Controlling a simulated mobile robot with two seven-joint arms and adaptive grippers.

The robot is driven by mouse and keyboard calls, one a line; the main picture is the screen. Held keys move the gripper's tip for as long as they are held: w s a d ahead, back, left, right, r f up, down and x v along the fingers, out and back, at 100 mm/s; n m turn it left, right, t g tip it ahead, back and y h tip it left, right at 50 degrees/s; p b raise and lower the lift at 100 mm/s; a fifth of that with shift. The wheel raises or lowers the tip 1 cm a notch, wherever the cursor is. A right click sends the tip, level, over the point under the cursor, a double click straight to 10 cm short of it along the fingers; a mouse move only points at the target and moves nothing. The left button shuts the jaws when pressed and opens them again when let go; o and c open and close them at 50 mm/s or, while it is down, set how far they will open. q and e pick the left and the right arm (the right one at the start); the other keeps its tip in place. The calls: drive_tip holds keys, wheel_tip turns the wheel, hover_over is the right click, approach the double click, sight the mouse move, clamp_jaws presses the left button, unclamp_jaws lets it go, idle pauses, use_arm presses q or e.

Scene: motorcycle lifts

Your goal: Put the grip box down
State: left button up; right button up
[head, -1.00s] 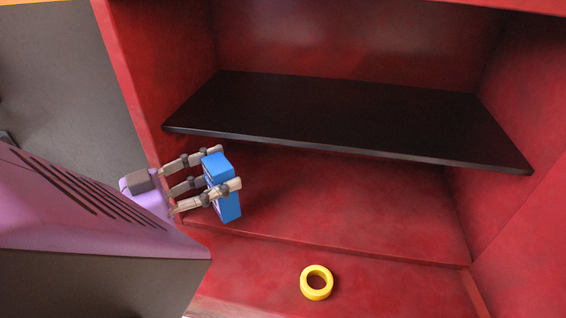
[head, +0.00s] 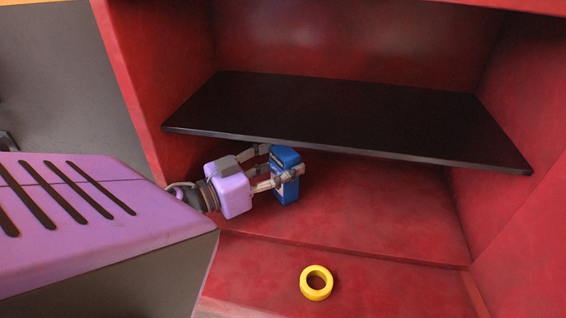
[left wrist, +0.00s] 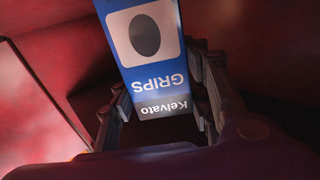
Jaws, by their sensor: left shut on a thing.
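The blue grip box (head: 286,186) is upright in my left gripper (head: 277,178), inside the lower space of the red cabinet, under the front edge of the black shelf. The fingers are shut on its sides. In the left wrist view the box (left wrist: 148,62) shows a white panel with a dark oval and the upside-down words "GRIPS" and "Kelvato" between the fingers (left wrist: 160,112). I cannot tell whether its bottom touches the cabinet floor (head: 370,215). My right gripper is not in view.
The black shelf (head: 350,115) spans the cabinet above the box. A yellow ring (head: 316,282) lies on the red ledge in front. Red walls close the left and right sides. The cabinet floor right of the box is clear.

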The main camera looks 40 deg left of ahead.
use_arm(q)
drive_tip(key=o, duration=1.4)
drive_tip(key=b+v, duration=0.1)
drive_tip(key=v, duration=1.1)
drive_tip(key=shift+r, duration=0.1)
